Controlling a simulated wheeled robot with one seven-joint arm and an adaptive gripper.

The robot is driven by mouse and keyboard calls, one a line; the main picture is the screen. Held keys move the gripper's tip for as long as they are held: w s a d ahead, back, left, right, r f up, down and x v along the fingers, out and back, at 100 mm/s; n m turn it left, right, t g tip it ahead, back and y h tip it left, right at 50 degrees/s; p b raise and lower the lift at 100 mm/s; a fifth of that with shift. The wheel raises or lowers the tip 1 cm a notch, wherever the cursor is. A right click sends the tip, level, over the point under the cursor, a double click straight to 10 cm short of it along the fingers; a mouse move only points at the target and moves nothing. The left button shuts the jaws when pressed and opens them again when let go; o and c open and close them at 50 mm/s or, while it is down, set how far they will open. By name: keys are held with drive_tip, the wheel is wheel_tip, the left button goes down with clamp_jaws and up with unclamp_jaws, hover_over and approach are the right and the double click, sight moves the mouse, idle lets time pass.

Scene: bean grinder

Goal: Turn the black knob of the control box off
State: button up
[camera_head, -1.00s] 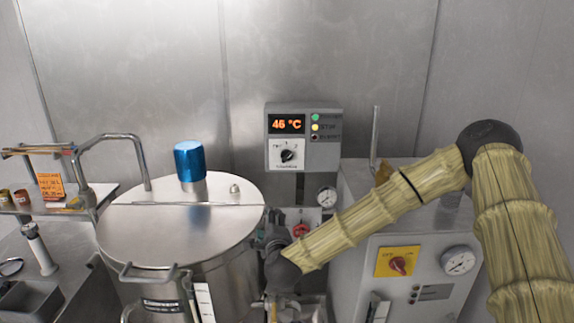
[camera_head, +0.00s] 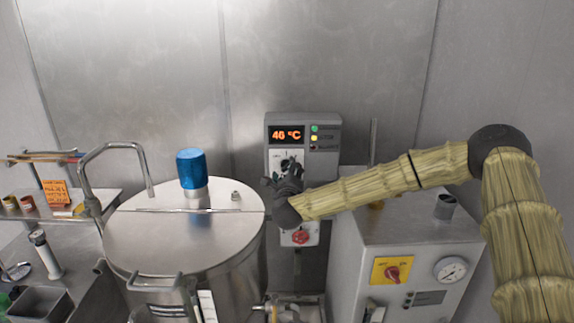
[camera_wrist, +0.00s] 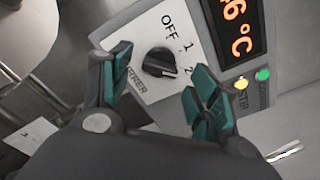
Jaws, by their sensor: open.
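The grey control box (camera_head: 330,133) hangs on the back wall, with a lit orange display reading 46 °C. In the wrist view its black knob (camera_wrist: 160,63) sits on a white plate (camera_wrist: 150,92) marked OFF, 1 and 2. The knob's white mark appears to face the 2 side. My gripper (camera_wrist: 162,80) is open, with its green-padded fingertips on either side of the knob. No contact with the knob is clear. In the head view my gripper (camera_head: 287,178) covers the lower front of the box and hides most of the knob.
A steel tank (camera_head: 180,245) with a blue cap (camera_head: 191,168) stands left of my gripper. A red knob (camera_head: 300,237) is below it. A steel cabinet (camera_head: 405,235) with a yellow-plated red switch (camera_head: 392,270) and gauge (camera_head: 451,270) stands right, under my arm.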

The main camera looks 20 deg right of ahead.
drive_tip(key=shift+p+x, duration=0.35)
drive_tip(key=shift+x, duration=0.85)
drive_tip(key=c, duration=1)
